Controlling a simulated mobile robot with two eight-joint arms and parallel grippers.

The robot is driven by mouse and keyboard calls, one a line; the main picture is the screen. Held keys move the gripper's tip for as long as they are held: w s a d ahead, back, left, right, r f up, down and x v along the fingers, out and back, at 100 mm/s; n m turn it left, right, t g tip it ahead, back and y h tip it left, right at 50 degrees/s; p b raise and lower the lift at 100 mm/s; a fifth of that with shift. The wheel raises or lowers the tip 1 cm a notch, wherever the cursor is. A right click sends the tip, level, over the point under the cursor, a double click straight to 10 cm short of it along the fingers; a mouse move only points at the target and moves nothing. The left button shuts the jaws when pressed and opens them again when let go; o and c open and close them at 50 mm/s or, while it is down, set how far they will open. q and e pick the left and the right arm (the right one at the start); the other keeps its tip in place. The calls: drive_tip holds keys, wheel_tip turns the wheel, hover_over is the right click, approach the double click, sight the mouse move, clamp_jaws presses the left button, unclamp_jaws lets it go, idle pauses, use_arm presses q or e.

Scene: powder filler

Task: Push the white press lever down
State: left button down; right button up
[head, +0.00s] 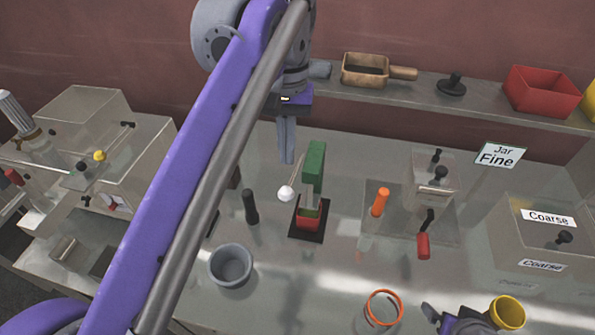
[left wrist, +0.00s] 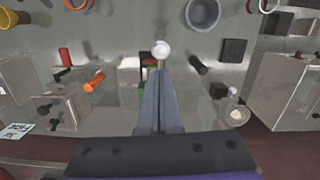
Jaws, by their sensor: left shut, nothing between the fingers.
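The press has a green column (head: 314,165) on a dark base, with a red and green part low at its front. Its lever ends in a white ball knob (head: 286,193) to the left of the column; the lever is raised at a slant. My left gripper (head: 287,160) is shut and empty, its fingers pointing down above and behind the knob. In the left wrist view the knob (left wrist: 160,48) shows just beyond the shut fingertips (left wrist: 160,68); contact cannot be told. Part of my right arm's end (head: 462,320) shows at the bottom edge; its fingers are not clear.
A grey cup (head: 231,265) and a black-handled tool (head: 250,207) stand left of the press. An orange-handled tool (head: 380,202) and a clear box (head: 430,185) are to the right. An orange ring (head: 383,308) and yellow cup (head: 507,312) lie in front.

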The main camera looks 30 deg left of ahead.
sight(287, 186)
use_arm(q)
drive_tip(key=shift+s+r, duration=0.25)
use_arm(e)
drive_tip(key=shift+s, duration=0.15)
use_arm(q)
drive_tip(key=shift+s, duration=0.1)
use_arm(e)
drive_tip(key=shift+s, duration=0.1)
use_arm(q)
drive_tip(key=shift+f, duration=0.45)
drive_tip(key=f+b, duration=0.1)
drive_tip(key=f, duration=0.4)
drive_tip(key=shift+s+f+b, duration=0.2)
drive_tip(key=shift+b, duration=0.2)
use_arm(e)
drive_tip(key=f, duration=0.1)
drive_tip(key=s+f, duration=0.1)
drive_tip(key=shift+s+f, duration=0.2)
drive_tip(key=shift+f, duration=0.1)
use_arm(q)
drive_tip(key=shift+s+f, duration=0.2)
drive_tip(key=shift+f, duration=0.1)
use_arm(e)
drive_tip(key=shift+s+f, duration=0.25)
drive_tip(key=shift+s, duration=0.1)
use_arm(q)
drive_tip(key=shift+w+d+f, duration=0.1)
drive_tip(key=shift+w, duration=0.1)
use_arm(e)
drive_tip(key=shift+w, duration=0.15)
